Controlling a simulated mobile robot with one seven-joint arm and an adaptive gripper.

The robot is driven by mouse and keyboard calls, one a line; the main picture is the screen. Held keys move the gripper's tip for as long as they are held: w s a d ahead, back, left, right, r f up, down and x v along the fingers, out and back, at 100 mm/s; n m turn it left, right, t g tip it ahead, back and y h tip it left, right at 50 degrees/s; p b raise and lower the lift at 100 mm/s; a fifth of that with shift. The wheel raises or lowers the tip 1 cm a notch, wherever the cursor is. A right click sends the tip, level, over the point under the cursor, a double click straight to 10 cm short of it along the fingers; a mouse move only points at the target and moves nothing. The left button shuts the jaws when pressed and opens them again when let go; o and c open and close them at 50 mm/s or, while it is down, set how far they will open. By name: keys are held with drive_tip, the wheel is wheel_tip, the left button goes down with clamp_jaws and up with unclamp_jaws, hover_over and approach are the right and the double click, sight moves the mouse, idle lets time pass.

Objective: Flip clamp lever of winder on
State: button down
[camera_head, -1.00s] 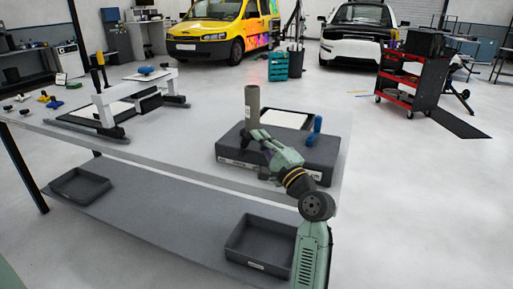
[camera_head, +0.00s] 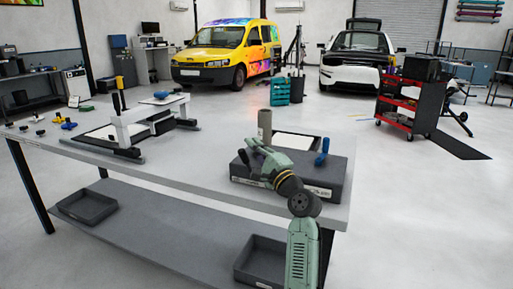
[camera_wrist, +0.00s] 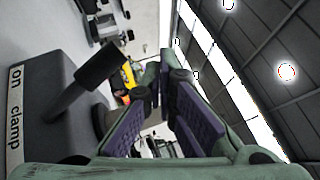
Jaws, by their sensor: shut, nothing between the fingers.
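The winder is a dark grey box (camera_head: 325,179) on the right end of the table in the head view. A grey-brown upright cylinder (camera_head: 264,124) and a blue upright handle (camera_head: 322,152) stand at it. In the wrist view, a dark clamp lever (camera_wrist: 84,80) sticks out at a slant from the box face, beside a label (camera_wrist: 15,115) reading "on" and "clamp". My gripper (camera_head: 256,147) is by the cylinder in the head view. In the wrist view my gripper (camera_wrist: 158,78) is shut and empty, right of the lever and apart from it in the picture. The fingers partly hide what lies behind them.
The table (camera_head: 200,176) has a white-and-black frame device (camera_head: 150,115) and small coloured tools at its left. Grey trays (camera_head: 87,207) sit on the lower shelf. A red tool cart (camera_head: 398,106) and two vehicles stand beyond. Floor right of the table is clear.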

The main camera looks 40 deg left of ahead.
sight(243, 148)
drive_tip(key=shift+s+a, duration=0.2)
drive_tip(key=shift+a, duration=0.65)
drive_tip(key=shift+s+a, duration=0.2)
drive_tip(key=shift+a, duration=0.65)
